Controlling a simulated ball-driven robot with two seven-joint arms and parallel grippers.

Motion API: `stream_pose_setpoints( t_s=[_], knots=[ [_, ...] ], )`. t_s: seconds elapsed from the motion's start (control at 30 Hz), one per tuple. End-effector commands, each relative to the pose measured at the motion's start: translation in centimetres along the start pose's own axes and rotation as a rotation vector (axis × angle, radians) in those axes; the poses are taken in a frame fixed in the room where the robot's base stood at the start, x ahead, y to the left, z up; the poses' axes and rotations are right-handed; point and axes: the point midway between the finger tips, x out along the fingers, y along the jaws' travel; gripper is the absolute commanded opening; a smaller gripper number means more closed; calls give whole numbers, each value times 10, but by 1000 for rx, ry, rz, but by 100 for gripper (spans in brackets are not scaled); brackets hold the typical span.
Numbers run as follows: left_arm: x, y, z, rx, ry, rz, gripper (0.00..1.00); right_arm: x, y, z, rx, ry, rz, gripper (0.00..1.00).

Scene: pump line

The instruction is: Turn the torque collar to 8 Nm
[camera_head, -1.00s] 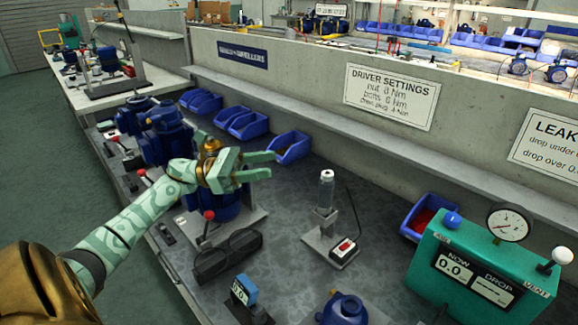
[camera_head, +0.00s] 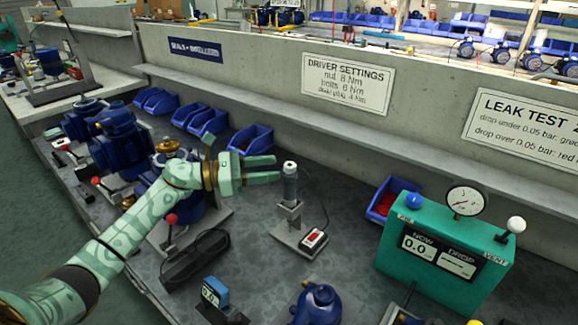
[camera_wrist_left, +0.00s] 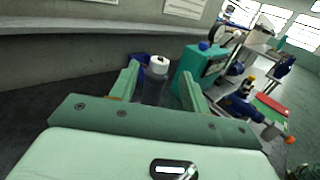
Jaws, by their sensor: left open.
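The driver (camera_head: 290,186), a grey cylinder with a pale top, stands upright in a small metal stand (camera_head: 288,232) on the bench. Its torque collar cannot be told apart from the body, and no scale is readable. My left gripper (camera_head: 277,168) is open and empty, its two green fingers pointing right at the driver's upper part, just short of it. In the left wrist view the driver's round top (camera_wrist_left: 159,64) shows between and beyond the open fingers (camera_wrist_left: 160,72). My right gripper is not in view.
A sign (camera_head: 347,84) on the wall reads nut 8 Nm. A blue pump part (camera_head: 316,302) is nearer.

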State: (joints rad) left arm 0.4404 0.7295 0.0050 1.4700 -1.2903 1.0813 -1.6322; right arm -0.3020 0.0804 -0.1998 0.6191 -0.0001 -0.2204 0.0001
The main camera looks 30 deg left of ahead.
Motion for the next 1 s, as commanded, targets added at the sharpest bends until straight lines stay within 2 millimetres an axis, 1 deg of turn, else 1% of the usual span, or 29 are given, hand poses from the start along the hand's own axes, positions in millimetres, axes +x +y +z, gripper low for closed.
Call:
stream_pose_setpoints(
  t_s=[0.03,0.1,0.2,0.3,0.43,0.67,0.7,0.77,0.8,0.83,1.0],
  knots=[
    [12,0,1,-1,-4,0,47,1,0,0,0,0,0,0],
    [26,0,0,-1,-3,0,47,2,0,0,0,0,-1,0],
    [41,0,0,-1,-3,0,47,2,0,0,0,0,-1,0],
    [51,0,0,-1,-1,1,47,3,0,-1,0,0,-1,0],
    [56,0,0,-1,0,1,47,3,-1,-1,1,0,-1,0],
    [56,0,0,-1,0,1,47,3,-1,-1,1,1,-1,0],
    [56,0,0,-1,0,1,36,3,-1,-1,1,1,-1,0],
    [56,0,0,-1,0,1,19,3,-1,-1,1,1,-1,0],
    [56,0,0,-1,0,1,8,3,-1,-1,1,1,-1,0],
    [56,0,0,-1,0,1,2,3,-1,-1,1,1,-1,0],
    [56,0,0,-1,0,4,2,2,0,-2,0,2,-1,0]
  ],
)
